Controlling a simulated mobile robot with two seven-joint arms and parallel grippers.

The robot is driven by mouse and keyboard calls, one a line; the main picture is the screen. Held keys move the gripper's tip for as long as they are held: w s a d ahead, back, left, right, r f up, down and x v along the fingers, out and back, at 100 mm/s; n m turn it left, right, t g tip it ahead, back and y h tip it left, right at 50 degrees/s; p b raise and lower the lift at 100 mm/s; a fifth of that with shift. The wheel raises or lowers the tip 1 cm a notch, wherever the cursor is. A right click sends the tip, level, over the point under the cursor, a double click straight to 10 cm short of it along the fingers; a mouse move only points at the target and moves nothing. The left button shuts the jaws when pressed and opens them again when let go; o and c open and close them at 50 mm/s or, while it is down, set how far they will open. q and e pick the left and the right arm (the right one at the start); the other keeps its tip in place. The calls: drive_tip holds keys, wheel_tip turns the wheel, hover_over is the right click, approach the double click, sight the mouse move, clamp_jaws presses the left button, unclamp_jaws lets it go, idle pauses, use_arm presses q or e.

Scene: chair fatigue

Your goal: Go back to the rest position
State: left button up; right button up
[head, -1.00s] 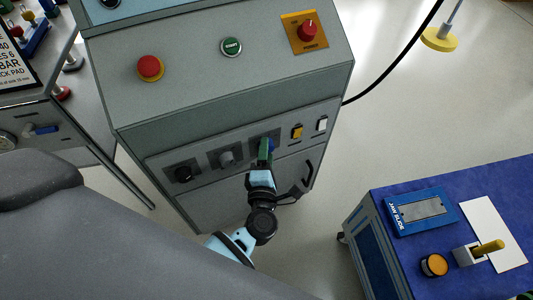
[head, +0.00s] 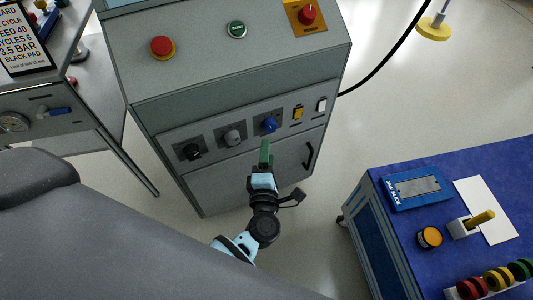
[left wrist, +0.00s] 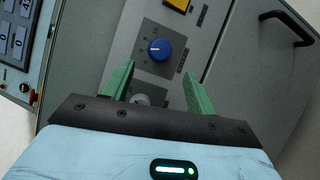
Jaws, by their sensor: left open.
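My left gripper (head: 265,152) has green fingers and a light blue body. It is in front of the grey control cabinet (head: 230,95), just below the blue knob (head: 269,125), and apart from it. In the left wrist view its two fingers (left wrist: 158,88) stand wide apart with nothing between them touching. The blue knob (left wrist: 159,49) shows beyond the fingertips there, its white mark visible. A grey knob (head: 232,137) and a black knob (head: 192,152) sit left of the blue one. My right gripper is not in view.
The cabinet top carries a red button (head: 162,47), a green button (head: 236,29) and a red rotary switch (head: 308,14). A blue-topped cart (head: 400,245) stands at the right. A grey table (head: 85,110) stands at the left. Clear floor lies between cabinet and cart.

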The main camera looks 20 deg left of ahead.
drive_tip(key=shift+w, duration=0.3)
